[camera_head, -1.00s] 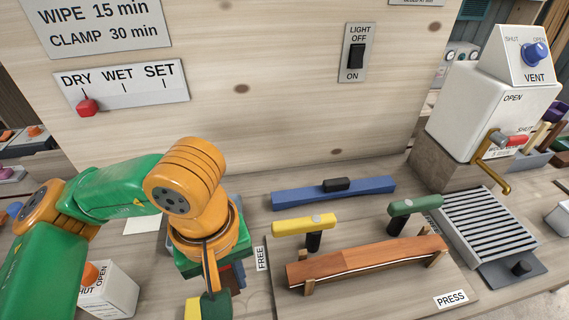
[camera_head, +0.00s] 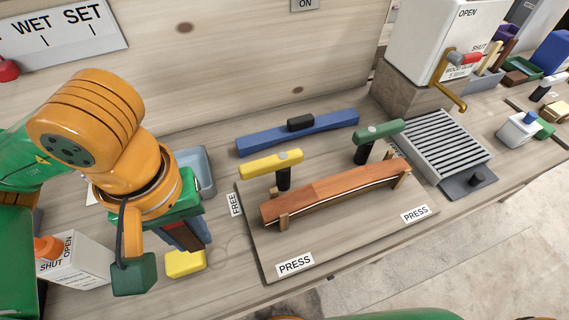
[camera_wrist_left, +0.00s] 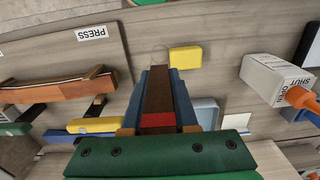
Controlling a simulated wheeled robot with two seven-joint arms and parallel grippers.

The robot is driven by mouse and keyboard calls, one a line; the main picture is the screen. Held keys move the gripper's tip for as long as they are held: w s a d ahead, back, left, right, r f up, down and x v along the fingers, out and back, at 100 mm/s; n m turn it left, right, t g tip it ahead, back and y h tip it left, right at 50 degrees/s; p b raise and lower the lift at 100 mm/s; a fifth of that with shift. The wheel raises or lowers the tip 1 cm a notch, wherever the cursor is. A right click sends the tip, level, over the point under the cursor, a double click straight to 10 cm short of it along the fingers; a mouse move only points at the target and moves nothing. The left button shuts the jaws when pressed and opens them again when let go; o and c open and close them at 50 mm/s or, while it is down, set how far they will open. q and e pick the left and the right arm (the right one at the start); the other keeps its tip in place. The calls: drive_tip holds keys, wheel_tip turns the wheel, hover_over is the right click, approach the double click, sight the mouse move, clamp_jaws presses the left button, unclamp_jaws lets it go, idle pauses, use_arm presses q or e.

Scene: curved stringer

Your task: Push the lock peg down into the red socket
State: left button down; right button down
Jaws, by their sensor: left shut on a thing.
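My left gripper (camera_head: 190,243) points down at the left of the bench, beside the yellow block (camera_head: 185,263). In the left wrist view its blue fingers (camera_wrist_left: 160,75) are shut on a dark brown bar with a red part (camera_wrist_left: 157,93). The bar also shows between the fingers in the head view (camera_head: 178,236). The yellow block (camera_wrist_left: 186,57) lies just past the fingertips, apart from the bar. I cannot tell whether the bar is the lock peg. I cannot make out a red socket. My right gripper is not in view.
Right of the gripper, a board (camera_head: 350,236) bears the curved wooden stringer (camera_head: 335,190), a yellow-handled clamp (camera_head: 270,164) and a green-handled clamp (camera_head: 378,132). A blue bar (camera_head: 335,128) lies behind. A white SHUT/OPEN box (camera_head: 75,267) stands at left, a grey tray (camera_head: 196,172) behind the gripper.

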use_arm(q)
drive_tip(key=shift+s, duration=0.25)
drive_tip(key=w+a+f+p, duration=0.1)
drive_tip(key=w+a+f, duration=0.1)
drive_tip(key=w+f, duration=0.1)
drive_tip(key=w+a+f+p, duration=0.1)
drive_tip(key=w+f, duration=0.2)
drive_tip(key=w, duration=0.2)
drive_tip(key=w+a+f+p, duration=0.1)
drive_tip(key=w+a+f, duration=0.1)
drive_tip(key=w+f, duration=0.1)
drive_tip(key=shift+w+a, duration=0.35)
drive_tip(key=shift+w, duration=0.35)
drive_tip(key=f, duration=0.1)
drive_tip(key=f+p, duration=0.2)
drive_tip(key=shift+w+a+f, duration=0.15)
drive_tip(key=shift+w+f, duration=0.1)
drive_tip(key=shift+f, duration=0.25)
drive_tip(key=shift+f+b, duration=0.2)
drive_tip(key=shift+b, duration=0.1)
drive_tip(key=c, duration=0.7)
unclamp_jaws()
drive_tip(key=shift+r, duration=0.1)
